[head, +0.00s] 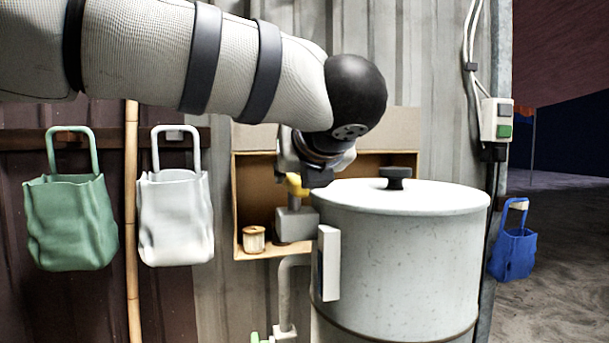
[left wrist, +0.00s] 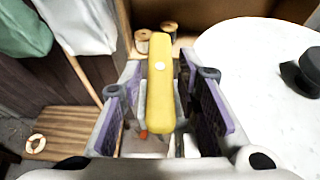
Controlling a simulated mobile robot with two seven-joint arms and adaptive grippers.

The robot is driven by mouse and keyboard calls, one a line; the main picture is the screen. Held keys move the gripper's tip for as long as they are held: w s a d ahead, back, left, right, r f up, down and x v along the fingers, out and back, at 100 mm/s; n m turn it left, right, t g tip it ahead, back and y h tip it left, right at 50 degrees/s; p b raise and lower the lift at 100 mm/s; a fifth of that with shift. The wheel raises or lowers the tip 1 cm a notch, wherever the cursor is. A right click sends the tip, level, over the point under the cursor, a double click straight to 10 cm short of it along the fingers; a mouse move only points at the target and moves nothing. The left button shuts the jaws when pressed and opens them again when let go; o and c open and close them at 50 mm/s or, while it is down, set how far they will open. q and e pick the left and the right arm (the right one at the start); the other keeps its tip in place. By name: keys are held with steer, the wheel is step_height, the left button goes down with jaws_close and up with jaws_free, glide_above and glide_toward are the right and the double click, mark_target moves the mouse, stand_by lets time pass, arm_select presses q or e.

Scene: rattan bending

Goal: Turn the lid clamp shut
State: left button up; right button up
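The yellow clamp lever (left wrist: 161,92) stands between the two purple-padded fingers of my left gripper (left wrist: 165,110). The fingers are spread, with gaps on both sides of the lever. In the head view, only a small piece of the yellow lever (head: 297,185) shows, above a grey block (head: 295,223) beside the drum. My left gripper (head: 308,176) is over it, partly hidden by my arm. The pale round lid (head: 440,198) with a dark knob (head: 396,177) lies on the grey drum (head: 405,265); the lid also shows in the left wrist view (left wrist: 250,60). My right gripper is not in view.
A wooden shelf box (head: 243,200) with a spool (head: 254,239) is behind the clamp. Green (head: 70,220) and white (head: 175,218) bags hang on the left by a bamboo pole (head: 132,200). A grey pipe (head: 285,290) runs below the block. A switch box (head: 497,120) is at right.

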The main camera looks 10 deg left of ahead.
arm_select(q)
steer(key=shift+w+a+f, duration=0.2)
steer(key=shift+w+a, duration=0.05)
steer(key=shift+w, duration=0.3)
jaws_close()
